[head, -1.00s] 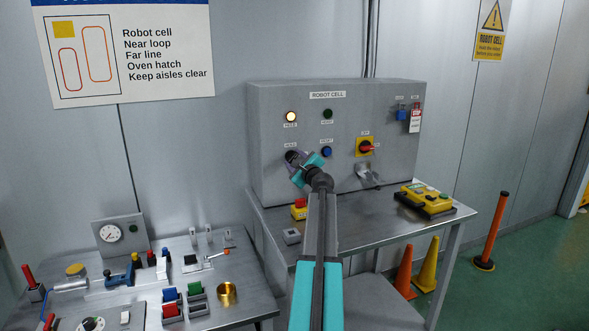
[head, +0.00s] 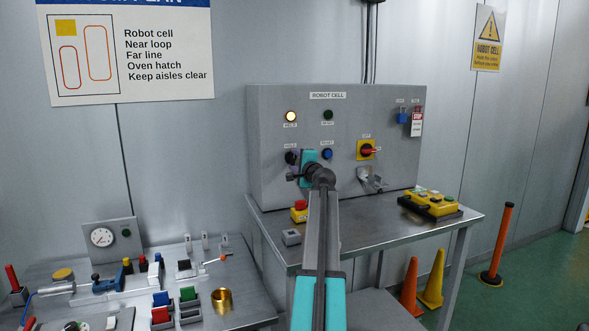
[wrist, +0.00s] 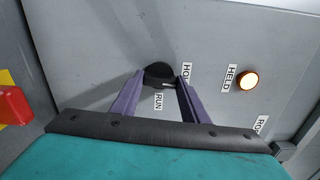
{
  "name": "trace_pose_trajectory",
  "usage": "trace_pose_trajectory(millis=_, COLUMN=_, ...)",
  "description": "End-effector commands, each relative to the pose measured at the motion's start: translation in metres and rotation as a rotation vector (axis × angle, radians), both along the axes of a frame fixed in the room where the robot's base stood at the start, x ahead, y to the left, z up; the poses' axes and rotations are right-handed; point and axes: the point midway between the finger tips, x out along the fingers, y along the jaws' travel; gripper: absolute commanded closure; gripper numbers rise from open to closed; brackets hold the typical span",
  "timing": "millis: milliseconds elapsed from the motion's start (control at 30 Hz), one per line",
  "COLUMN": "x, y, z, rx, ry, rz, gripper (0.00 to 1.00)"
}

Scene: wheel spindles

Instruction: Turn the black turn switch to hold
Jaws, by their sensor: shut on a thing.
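The black turn switch (head: 291,157) is on the left of the grey ROBOT CELL panel; it also shows in the wrist view (wrist: 158,74), with labels HOLD and RUN beside it. My gripper (wrist: 158,88) has its two purple fingers on either side of the black knob and is shut on it. In the head view my gripper (head: 294,165) is at the panel face, and my wrist partly hides the fingers. The knob's exact pointing is hard to tell. The HELD lamp (head: 291,116) glows pale yellow; it also shows lit in the wrist view (wrist: 247,80).
A blue button (head: 327,154) and a red-and-yellow rotary switch (head: 367,150) are to the right on the panel. A red emergency button (head: 300,210) and a yellow pendant (head: 432,203) rest on the table below. A cluttered bench (head: 250,290) stands at left.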

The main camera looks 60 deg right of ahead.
Motion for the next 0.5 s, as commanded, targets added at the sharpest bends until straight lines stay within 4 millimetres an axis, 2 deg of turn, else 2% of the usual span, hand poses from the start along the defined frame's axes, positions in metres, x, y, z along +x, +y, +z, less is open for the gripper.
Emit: trace_pose_trajectory(millis=500, x=0.0005, y=0.0006, z=-0.0007, rx=-0.090, ry=0.069, rz=0.001, gripper=0.82)
